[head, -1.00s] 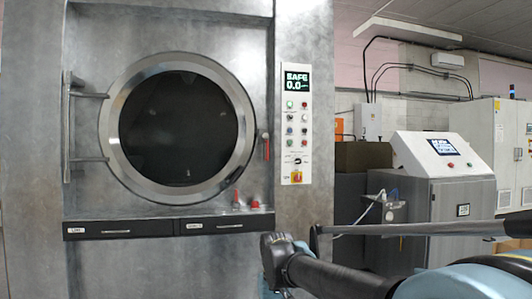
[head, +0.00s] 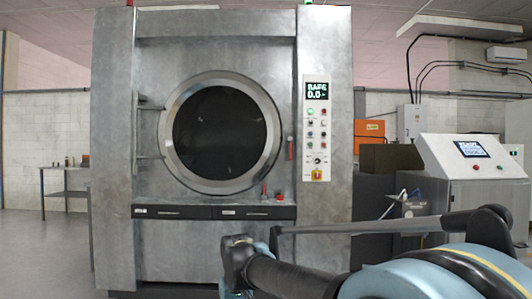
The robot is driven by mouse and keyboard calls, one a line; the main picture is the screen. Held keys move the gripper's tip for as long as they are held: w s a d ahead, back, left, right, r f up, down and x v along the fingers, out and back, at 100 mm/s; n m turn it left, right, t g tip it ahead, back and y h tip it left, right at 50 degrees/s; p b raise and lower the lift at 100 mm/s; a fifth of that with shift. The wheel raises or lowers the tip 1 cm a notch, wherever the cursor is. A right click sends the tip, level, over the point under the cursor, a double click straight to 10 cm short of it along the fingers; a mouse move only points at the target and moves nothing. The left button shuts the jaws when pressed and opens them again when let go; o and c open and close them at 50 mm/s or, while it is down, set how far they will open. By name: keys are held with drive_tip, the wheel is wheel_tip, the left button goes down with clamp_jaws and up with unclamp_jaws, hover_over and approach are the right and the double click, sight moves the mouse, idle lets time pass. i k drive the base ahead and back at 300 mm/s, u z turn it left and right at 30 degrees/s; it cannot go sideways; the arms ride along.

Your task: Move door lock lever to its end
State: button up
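The washer (head: 190,250) is a large grey metal machine in the head view, with a round dark glass door (head: 220,133) that appears closed, hinged at the left. A small red lever (head: 290,150) stands upright at the right side of the door ring. My gripper (head: 236,262) is low in front of the machine, below the drawers and well under the lever, apart from it. Its fingers are dark and partly hidden by my arm, so I cannot tell whether they are open or shut.
A control panel (head: 317,128) reading SAFE 0.0 is right of the door. Small red items (head: 278,197) sit on the ledge above two dark drawers (head: 170,212). A console (head: 470,165) stands at the right. A table (head: 65,190) and open floor (head: 45,255) are at the left.

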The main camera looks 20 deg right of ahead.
sight(289, 139)
drive_tip(key=u, duration=0.1)
drive_tip(key=k, duration=0.35)
drive_tip(key=u, duration=0.4)
drive_tip(key=i, duration=1.2)
drive_tip(key=z, duration=1.05)
drive_tip(key=i, duration=1)
drive_tip(key=z, duration=0.7)
